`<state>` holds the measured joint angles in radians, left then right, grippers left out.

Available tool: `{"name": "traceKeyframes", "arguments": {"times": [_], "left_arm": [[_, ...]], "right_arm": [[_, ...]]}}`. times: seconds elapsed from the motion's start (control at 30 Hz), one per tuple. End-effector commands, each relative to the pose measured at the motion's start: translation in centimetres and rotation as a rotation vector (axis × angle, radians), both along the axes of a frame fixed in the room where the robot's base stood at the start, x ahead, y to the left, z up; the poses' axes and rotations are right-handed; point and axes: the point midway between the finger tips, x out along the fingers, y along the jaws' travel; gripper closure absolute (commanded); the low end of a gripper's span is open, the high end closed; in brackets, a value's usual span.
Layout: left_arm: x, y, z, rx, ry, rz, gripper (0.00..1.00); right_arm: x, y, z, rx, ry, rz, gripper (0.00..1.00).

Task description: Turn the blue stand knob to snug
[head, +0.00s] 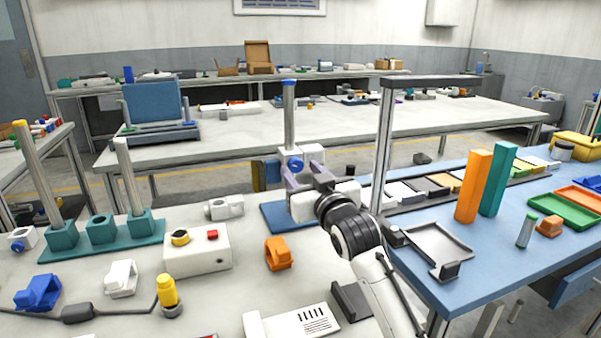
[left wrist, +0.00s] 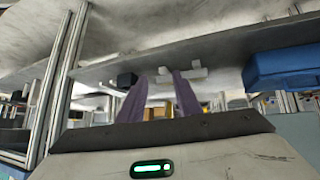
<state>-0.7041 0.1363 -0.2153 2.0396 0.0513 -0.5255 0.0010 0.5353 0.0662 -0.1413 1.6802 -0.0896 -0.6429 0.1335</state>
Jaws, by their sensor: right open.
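The blue stand knob (head: 297,165) is a small round knob on the white block of an upright stand. The stand's grey post (head: 289,118) has a blue cap and rises above a blue base plate (head: 275,214). My right gripper (head: 303,174) is open, with its purple fingers on either side of the knob, just in front of the block. I cannot tell whether the fingers touch the knob. My wrist hides part of the stand's lower body. My left gripper is outside the head view; in the left wrist view its purple fingers (left wrist: 159,80) are apart, with nothing clearly held.
A teal fixture (head: 103,229) with posts stands at left. A white box (head: 197,251) with a yellow knob and an orange part (head: 278,253) lie nearer me. A grey upright frame (head: 383,150) stands right of my right gripper. Orange (head: 473,186) and teal blocks stand farther right.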

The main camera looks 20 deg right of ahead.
Motion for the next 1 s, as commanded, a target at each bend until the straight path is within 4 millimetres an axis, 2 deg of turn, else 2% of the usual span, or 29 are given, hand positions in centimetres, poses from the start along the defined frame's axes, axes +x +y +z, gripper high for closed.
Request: {"name": "traceKeyframes", "arguments": {"times": [0.17, 0.43, 0.7, 1.0], "left_arm": [[0.13, 0.05, -0.08, 0.001, -0.002, 0.0, 0.69], [0.26, 0.11, -0.03, 0.002, -0.005, 0.0, 0.69], [0.28, 0.15, -0.04, 0.002, -0.005, 0.0, 0.69], [0.26, 0.18, 0.64, 0.005, -0.004, 0.0, 0.69]], "right_arm": [[1.08, 0.07, 0.01, 0.0, 0.0, 0.0, 0.55], [1.17, 0.06, 0.03, 0.0, 0.0, 0.0, 0.55], [1.15, 0.06, 0.0, 0.0, 0.0, 0.0, 0.96], [1.15, 0.06, 0.15, -0.04, 0.001, 0.0, 0.96]]}}
